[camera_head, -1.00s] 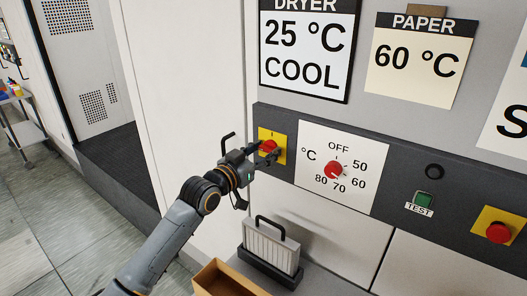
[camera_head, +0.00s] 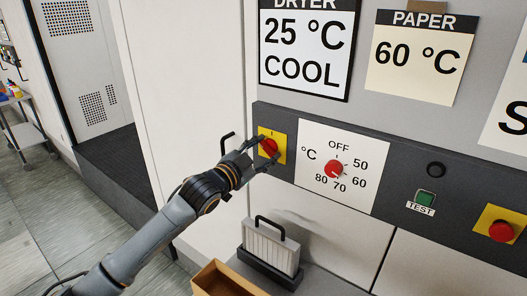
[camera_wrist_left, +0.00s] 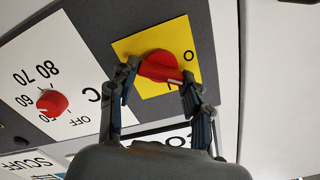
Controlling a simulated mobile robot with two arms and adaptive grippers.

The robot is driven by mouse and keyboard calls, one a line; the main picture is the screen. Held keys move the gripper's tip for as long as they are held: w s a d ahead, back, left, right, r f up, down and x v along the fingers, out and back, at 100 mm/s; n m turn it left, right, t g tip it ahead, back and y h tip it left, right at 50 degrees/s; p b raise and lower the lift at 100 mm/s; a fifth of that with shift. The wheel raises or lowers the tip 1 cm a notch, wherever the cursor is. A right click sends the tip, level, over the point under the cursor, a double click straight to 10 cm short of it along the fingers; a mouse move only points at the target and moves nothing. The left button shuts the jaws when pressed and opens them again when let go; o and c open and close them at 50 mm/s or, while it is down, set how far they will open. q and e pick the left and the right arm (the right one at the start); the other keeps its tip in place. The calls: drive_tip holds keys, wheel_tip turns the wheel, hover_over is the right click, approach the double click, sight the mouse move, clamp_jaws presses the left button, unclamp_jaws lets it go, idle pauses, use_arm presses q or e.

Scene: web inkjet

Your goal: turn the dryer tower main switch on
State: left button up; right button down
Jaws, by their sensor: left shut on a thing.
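The dryer tower main switch (camera_head: 269,147) is a red rotary knob on a yellow plate (camera_head: 281,156), at the left end of the dark control strip. My left gripper (camera_head: 262,153) is at the knob, its fingers partly covering the plate. In the left wrist view the knob (camera_wrist_left: 160,67) sits between the two fingertips (camera_wrist_left: 160,82), which are shut on it. Its white mark lies near the "I" mark, with "O" at the upper right there. The dryer sign (camera_head: 304,55) reads 25 °C COOL. My right gripper is out of view.
A red temperature dial (camera_head: 335,169) on a white plate is right of the switch. Further right are a green TEST button (camera_head: 425,197) and a red button on yellow (camera_head: 500,231). A handled filter block (camera_head: 271,248) and an open brown box (camera_head: 222,281) stand below.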

use_arm(q)
drive_tip(key=m+p, duration=0.1)
drive_tip(key=m, duration=0.5)
drive_tip(key=shift+f+m+p, duration=0.15)
drive_tip(key=shift+m+p, duration=0.6)
drive_tip(key=shift+m, duration=1.45)
drive_tip(key=o, duration=1.2)
drive_tip(key=shift+c, duration=0.2)
drive_tip(key=shift+s, duration=0.1)
drive_tip(key=v, duration=1.2)
drive_tip(key=shift+d, duration=0.1)
